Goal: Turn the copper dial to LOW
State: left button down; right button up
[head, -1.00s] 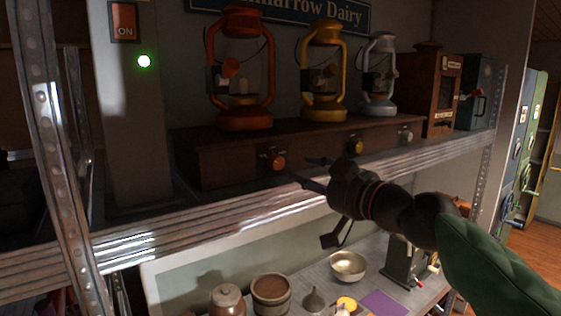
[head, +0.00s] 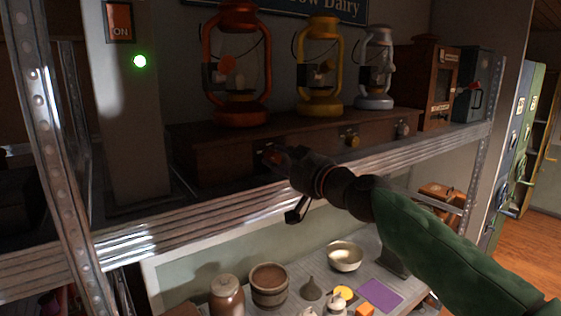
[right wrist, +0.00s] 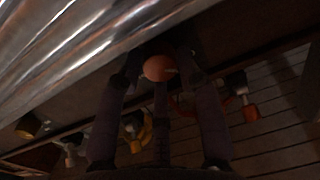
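The copper dial (head: 268,151) is on the front of the long wooden box, below the copper lantern, and my right gripper partly hides it. In the right wrist view the dial (right wrist: 158,68) shows as a round copper knob between the fingertips. My right gripper (head: 277,156) reaches in from the right with its fingers at the dial. In the wrist view its fingers (right wrist: 162,62) are spread apart on either side of the knob; I cannot tell whether they touch it. The LOW mark is not readable. My left gripper is not in view.
The wooden box (head: 225,158) also carries a brass dial (head: 351,138) and a silver dial (head: 402,129). Copper (head: 237,112), yellow (head: 320,106) and silver (head: 375,100) lanterns stand above. The metal shelf edge (head: 220,213) runs below my right gripper. A post (head: 49,140) stands left.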

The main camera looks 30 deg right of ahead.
grip_shut()
jog(key=shift+m, duration=0.4)
jog(key=m+b, duration=0.2)
jog(key=m, duration=0.1)
jog(key=shift+m, duration=0.3)
jog(key=m, duration=0.3)
jog(key=shift+m+b, duration=0.3)
jog(key=shift+m+t, duration=0.3)
jog(key=shift+m, duration=1.7)
jog(key=shift+s, duration=0.1)
jog(key=shift+o, duration=2.1)
grip_release()
